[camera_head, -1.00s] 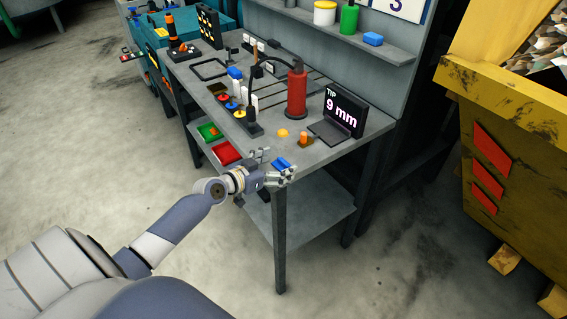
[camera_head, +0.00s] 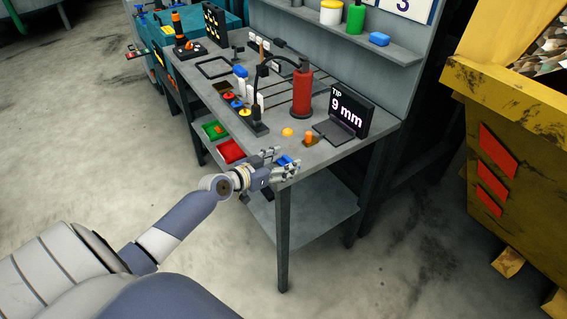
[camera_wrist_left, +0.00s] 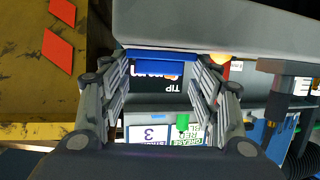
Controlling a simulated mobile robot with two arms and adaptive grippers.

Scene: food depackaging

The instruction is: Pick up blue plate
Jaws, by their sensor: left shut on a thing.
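The blue plate (camera_head: 286,160) is a small flat blue piece at the near corner of the grey workbench (camera_head: 309,154), partly hidden by my left gripper in the head view. My left gripper (camera_head: 283,164) is shut on it. In the left wrist view the blue plate (camera_wrist_left: 160,54) spans the gap between the two fingertips. I cannot tell whether it is clear of the bench top. My right gripper is not in view.
An orange knob (camera_head: 309,138), a yellow knob (camera_head: 288,132), a red cylinder (camera_head: 302,93) and a "TIP 9 mm" display (camera_head: 349,107) stand close by on the bench. A yellow container (camera_head: 500,130) is at the right. Open floor lies in front.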

